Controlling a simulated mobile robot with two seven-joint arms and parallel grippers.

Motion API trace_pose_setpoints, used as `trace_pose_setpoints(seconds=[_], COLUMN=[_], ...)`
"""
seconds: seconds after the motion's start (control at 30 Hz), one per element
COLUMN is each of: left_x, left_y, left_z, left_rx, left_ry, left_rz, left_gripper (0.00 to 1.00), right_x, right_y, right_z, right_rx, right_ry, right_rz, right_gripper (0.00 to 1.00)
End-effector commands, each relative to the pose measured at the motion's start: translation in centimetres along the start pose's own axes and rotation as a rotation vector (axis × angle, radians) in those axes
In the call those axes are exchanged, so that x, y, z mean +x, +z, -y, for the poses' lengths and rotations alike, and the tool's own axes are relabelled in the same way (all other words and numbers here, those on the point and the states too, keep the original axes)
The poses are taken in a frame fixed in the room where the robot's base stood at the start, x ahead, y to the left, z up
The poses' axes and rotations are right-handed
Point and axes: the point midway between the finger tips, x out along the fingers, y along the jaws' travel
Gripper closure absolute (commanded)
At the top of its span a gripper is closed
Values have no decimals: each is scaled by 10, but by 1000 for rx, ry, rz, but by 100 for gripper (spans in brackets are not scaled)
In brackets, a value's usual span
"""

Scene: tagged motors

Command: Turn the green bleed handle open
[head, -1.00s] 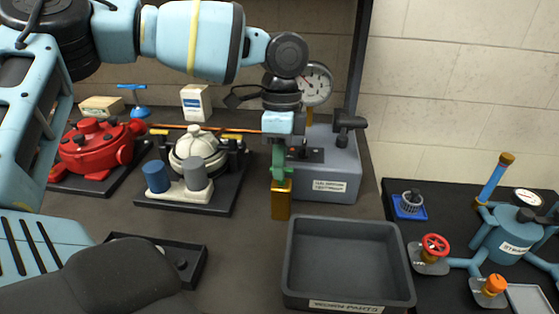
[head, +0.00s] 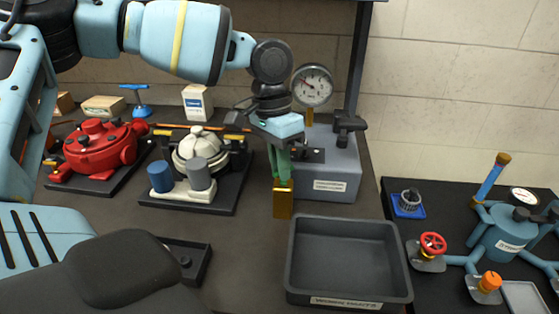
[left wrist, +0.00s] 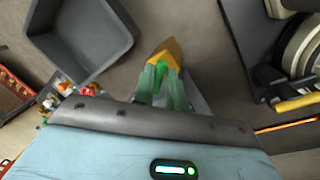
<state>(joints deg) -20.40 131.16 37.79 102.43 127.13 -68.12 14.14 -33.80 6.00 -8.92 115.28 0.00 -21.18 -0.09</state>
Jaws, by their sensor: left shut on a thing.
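A brass block (head: 283,203), the body of the bleed fitting, stands upright on the dark bench in front of the grey gauge unit. My left gripper (head: 281,178) points down onto its top from above. Its greenish fingers are shut on the bright green bleed handle (left wrist: 161,74), which shows between the fingertips in the left wrist view, against the brass block (left wrist: 167,50). In the head view the fingers mostly hide the handle, so its exact angle cannot be told. My right gripper is not in view.
An empty grey tray (head: 292,272) lies just right of the brass block. The grey gauge unit (head: 335,178) with a round dial (head: 312,85) stands behind. A cream pump (head: 200,150) and a red pump (head: 98,150) are left. A teal valve assembly (head: 500,240) stands far right.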

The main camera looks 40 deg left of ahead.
Motion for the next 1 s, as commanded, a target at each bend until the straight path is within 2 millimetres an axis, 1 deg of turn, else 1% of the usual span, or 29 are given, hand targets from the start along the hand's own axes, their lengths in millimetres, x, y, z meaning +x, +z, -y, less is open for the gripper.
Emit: trace_pose_setpoints(seconds=[0.6, 0.8, 1.0], left_x=[1, 1, 2], left_y=[2, 2, 2], left_z=[-4, -5, -5], left_rx=[-558, -700, -796], left_ry=[1, 2, 1], left_rz=[-111, -138, -157], left_gripper=[100, 100, 100], right_x=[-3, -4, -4], right_y=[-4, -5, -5], right_z=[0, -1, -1], right_rx=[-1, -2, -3], right_ry=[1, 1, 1], right_rz=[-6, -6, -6], right_gripper=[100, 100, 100])
